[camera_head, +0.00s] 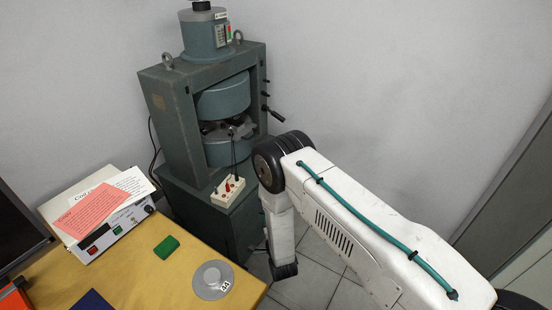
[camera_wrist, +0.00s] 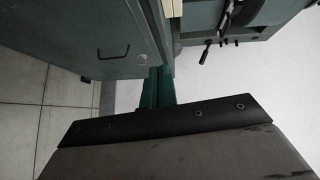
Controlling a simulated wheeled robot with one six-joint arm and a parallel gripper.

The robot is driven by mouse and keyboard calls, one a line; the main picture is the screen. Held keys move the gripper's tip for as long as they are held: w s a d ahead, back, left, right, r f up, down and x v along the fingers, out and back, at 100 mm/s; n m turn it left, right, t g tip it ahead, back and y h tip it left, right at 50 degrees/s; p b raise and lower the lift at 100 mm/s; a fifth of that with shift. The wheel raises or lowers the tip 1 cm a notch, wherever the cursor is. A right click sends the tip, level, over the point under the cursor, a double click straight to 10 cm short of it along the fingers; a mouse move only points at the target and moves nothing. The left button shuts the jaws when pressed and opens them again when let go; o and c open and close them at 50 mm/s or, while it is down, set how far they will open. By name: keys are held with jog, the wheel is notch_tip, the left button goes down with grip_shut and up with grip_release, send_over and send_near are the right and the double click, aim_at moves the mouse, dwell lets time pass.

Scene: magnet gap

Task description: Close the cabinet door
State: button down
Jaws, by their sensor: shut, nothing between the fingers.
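The grey-green cabinet (camera_head: 222,230) stands under the magnet, partly hidden behind my arm in the head view. In the wrist view its door (camera_wrist: 100,28) is a flat grey-green panel at upper left with a dark bar handle (camera_wrist: 113,52). A narrow teal strip (camera_wrist: 158,90) shows just below the panel's right corner. I cannot tell how far the door stands open. My gripper (camera_wrist: 160,122) fills the bottom of the wrist view, shut and empty. The panel shows beyond it; contact cannot be made out. In the head view my arm's dark lower end (camera_head: 284,270) hangs right of the cabinet.
The magnet (camera_head: 205,105) stands on the cabinet, with a side lever (camera_head: 272,113) on its right. A cream terminal box (camera_head: 228,191) sits at its foot. A wooden table (camera_head: 150,285) with a power supply (camera_head: 108,235) is at front left. Tiled floor (camera_head: 312,275) shows around my arm.

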jog(key=w+d+r+n+g, duration=0.1)
jog(key=w+r+g, duration=0.15)
jog(key=r, duration=0.55)
jog(key=w+d+r+n+g+h, duration=0.1)
jog(key=w+d+r+n, duration=0.15)
jog(key=r, duration=0.55)
jog(key=w+d+r+n+g, duration=0.1)
jog(key=w+r, duration=0.2)
jog(key=r, duration=0.6)
jog(key=s+d+f+n+g, duration=0.1)
jog(key=s+f+n+g, duration=0.15)
jog(key=s, duration=0.25)
jog(key=s+d+f+n+g, duration=0.1)
jog(key=s+f+n+g, duration=0.1)
jog(key=s+g, duration=0.25)
jog(key=s+d+r+n+g, duration=0.1)
jog(key=s+d+r+n, duration=0.1)
jog(key=s+d+r, duration=0.4)
jog(key=s+d+r+n+g+h, duration=0.1)
jog(key=s+d+r, duration=0.4)
jog(key=s+r, duration=1)
jog(key=s+d+r+n+g+h, duration=0.1)
jog(key=s+d+r+n, duration=0.1)
jog(key=s+d+r, duration=0.4)
jog(key=s+r, duration=0.5)
jog(key=s, duration=0.5)
jog(key=shift+s+d+r+n, duration=0.2)
jog(key=shift+d+r+n, duration=0.1)
